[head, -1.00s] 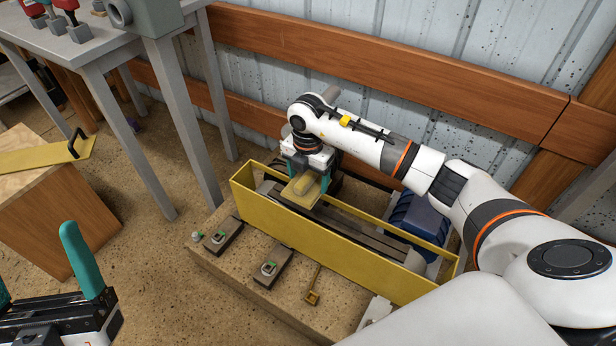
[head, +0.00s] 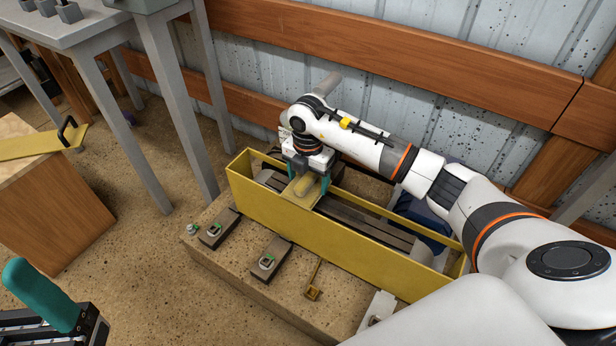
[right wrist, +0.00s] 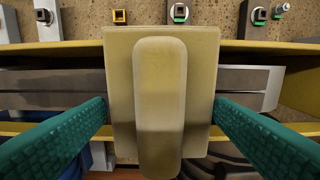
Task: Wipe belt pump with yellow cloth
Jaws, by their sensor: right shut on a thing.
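The belt pump is a long yellow-walled housing (head: 330,237) on a speckled block, with grey belt strips (head: 365,228) inside and a blue motor (head: 425,215) behind it. My right gripper (head: 304,186) is over the left end of the housing. It is shut on the yellow cloth (right wrist: 195,80), a flat pad with a raised rounded grip. In the right wrist view the teal fingers (right wrist: 160,110) flank the pad, which lies over the grey belt; I cannot tell whether it touches. My left gripper (head: 45,310) is at the lower left, with one teal finger showing and the rest cut off.
Latch-like clamps (head: 268,259) and a small brass bracket (head: 313,280) sit on the block in front of the housing. A grey table (head: 165,100) stands at the upper left. A wooden box (head: 50,205) with a yellow handled lid (head: 35,143) is at the left.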

